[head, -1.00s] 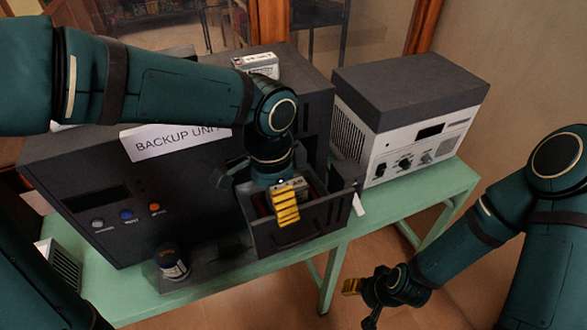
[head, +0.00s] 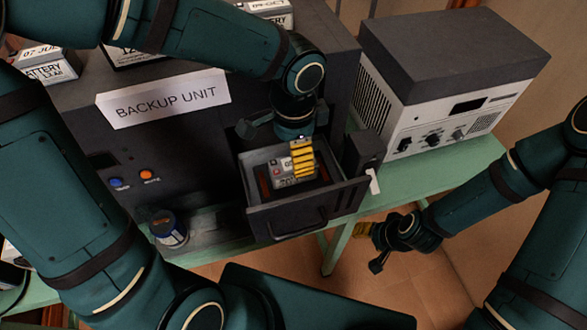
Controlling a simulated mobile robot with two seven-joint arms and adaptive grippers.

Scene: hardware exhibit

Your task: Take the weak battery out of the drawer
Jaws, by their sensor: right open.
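The grey backup unit (head: 190,135) has its front drawer (head: 290,222) pulled open. A grey battery (head: 285,182) with a white label and a small red mark sits in the drawer, partly covered by my gripper. My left gripper (head: 295,152) reaches down from above into the drawer. Its yellow-striped finger pad is over the right part of the battery. The other fingertip is hidden, so I cannot tell whether it grips the battery. My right gripper (head: 376,248) is open and empty, right of the drawer and beyond the green table's front edge.
Labelled batteries stand on top of the unit, one at left (head: 45,66) and another at the back (head: 268,9). A white-fronted device (head: 430,112) stands on the green table (head: 450,165) at right.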

